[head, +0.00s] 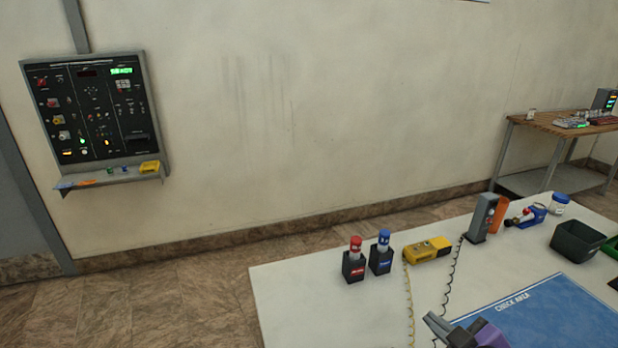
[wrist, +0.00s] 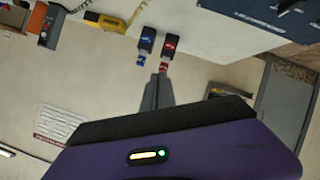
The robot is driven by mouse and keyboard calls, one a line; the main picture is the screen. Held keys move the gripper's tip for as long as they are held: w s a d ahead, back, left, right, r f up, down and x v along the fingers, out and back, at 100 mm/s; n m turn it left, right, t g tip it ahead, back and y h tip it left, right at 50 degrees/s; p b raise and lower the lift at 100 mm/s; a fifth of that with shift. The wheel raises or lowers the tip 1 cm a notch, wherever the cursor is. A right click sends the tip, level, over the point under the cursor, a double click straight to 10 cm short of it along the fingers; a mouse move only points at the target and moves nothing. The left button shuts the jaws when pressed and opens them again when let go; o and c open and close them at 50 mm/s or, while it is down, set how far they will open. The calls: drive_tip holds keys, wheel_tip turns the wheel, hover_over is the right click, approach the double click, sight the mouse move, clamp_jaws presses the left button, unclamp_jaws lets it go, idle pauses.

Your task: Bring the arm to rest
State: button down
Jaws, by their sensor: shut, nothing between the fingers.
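My gripper (head: 432,320) shows at the bottom edge of the head view, with a purple body and grey fingers. It appears in front of the white table and the left part of the blue check-area mat (head: 545,318). In the wrist view my gripper's fingers (wrist: 158,75) are together with nothing between them. The rest of my arm is out of the head view. I cannot tell its height above the table.
A red-topped bottle (head: 356,245) and a blue-topped bottle (head: 383,240) stand in black holders on the white table (head: 300,315). Beyond are a yellow meter (head: 428,250), a grey device (head: 481,218) and a black bin (head: 577,241). A control panel (head: 90,110) hangs on the wall.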

drive_tip(key=s+a+m+t+h, duration=0.1)
drive_tip(key=s+m, duration=0.3)
drive_tip(key=s, duration=1.5)
drive_tip(key=s+a+m+t+h, duration=0.1)
drive_tip(key=s+a+m, duration=0.3)
drive_tip(key=s, duration=1.5)
drive_tip(key=shift+f, duration=0.15)
